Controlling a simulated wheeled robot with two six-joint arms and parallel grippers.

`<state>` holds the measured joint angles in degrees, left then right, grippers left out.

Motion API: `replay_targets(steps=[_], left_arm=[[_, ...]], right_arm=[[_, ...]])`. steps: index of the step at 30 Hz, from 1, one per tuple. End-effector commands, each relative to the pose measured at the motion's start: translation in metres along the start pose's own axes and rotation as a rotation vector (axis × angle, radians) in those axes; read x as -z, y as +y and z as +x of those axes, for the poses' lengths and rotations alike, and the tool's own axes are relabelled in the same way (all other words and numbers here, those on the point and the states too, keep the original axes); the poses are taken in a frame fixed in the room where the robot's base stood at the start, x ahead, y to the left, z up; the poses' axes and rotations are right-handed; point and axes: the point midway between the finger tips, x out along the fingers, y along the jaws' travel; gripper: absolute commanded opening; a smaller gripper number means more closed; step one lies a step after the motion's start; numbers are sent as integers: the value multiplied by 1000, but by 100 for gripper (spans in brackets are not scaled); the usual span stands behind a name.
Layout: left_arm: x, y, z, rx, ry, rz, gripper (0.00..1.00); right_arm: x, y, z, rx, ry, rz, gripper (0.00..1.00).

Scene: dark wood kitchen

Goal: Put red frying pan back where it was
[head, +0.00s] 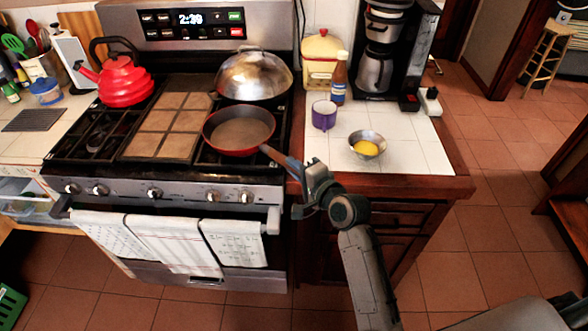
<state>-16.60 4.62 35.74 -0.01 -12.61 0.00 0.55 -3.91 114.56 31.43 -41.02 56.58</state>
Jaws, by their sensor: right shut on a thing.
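The red frying pan (238,130) sits at the front right of the stove (150,178), over the burner grate. Its rim is red and its inside is dark. Its handle points down and right toward the counter edge. My right gripper (305,178) is shut on the end of the pan's handle, just in front of the counter edge. My left gripper is not in view.
A domed metal lid or wok (254,75) stands behind the pan. A red kettle (120,80) and a tiled griddle (168,125) are to the left. On the right counter are a purple mug (324,115), a metal bowl (367,145), a bottle (339,80) and a coffee maker (384,50).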

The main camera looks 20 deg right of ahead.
Motion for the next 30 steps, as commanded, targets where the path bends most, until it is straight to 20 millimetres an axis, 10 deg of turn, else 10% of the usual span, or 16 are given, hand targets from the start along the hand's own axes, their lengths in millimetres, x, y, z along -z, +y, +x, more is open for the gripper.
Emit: replay_targets(steps=[11, 12, 15, 30], left_arm=[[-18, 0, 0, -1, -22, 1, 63], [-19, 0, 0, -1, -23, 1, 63], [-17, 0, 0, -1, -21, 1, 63], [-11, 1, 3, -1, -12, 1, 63]], right_arm=[[0, 4, 1, 5, 1, 1, 0], [0, 6, 1, -1, 0, 0, 20], [0, 6, 1, -1, 0, 0, 36], [0, 2, -20, -2, 0, -1, 36]])
